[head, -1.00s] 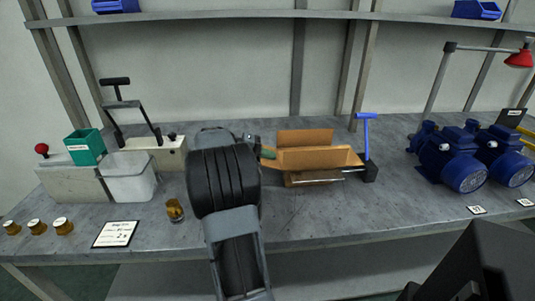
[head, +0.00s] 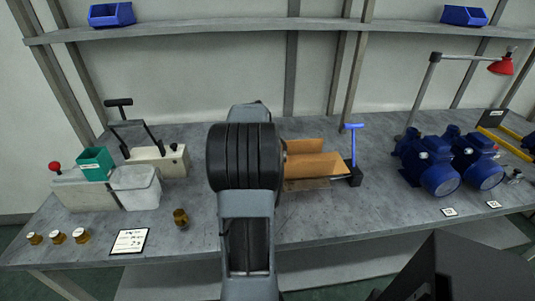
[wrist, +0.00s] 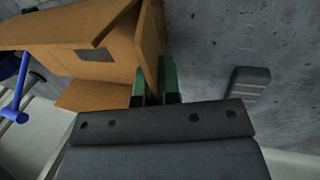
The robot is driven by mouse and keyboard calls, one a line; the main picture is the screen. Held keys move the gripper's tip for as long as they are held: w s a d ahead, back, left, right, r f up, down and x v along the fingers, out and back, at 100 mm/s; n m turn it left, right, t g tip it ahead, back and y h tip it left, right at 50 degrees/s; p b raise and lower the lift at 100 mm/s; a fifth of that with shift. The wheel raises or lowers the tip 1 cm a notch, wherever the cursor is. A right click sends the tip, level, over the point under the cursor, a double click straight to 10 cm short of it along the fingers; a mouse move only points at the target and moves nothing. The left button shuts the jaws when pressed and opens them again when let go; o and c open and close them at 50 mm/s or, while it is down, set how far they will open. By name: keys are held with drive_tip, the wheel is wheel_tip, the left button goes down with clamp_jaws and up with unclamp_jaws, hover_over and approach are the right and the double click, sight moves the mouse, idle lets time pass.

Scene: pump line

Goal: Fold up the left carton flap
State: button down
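The open brown carton (head: 318,165) lies on the bench right of my arm in the head view, and my arm hides its left end. In the wrist view the carton (wrist: 85,45) fills the upper left, with a flap (wrist: 150,40) standing out along its right side. My gripper (wrist: 154,85) has two green fingertips, set apart, at the lower end of this flap. Orange board shows in the gap between them; I cannot tell whether they touch it. In the head view my gripper is hidden behind my arm.
A blue-handled post (head: 353,150) stands just right of the carton. Blue pumps (head: 428,165) are farther right. A brass part (head: 181,218), a printed card (head: 129,241) and a pale bin (head: 136,187) are on the left. Bare bench lies in front of the carton.

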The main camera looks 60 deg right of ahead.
drive_tip(key=shift+s+d+r+t+y+p, duration=0.15)
drive_tip(key=shift+s+d+t+y+p, duration=0.2)
drive_tip(key=shift+t+p, duration=0.35)
drive_tip(key=shift+s+d+r+t+y+p, duration=0.1)
drive_tip(key=shift+t+y+p, duration=0.4)
drive_tip(key=shift+p, duration=0.25)
drive_tip(key=c, duration=1.3)
unclamp_jaws()
drive_tip(key=shift+a+f, duration=0.1)
wheel_tip(320, 180, up, 14)
drive_tip(key=shift+s+f+p, duration=0.1)
drive_tip(key=shift+s+p, duration=0.05)
drive_tip(key=shift+p, duration=0.55)
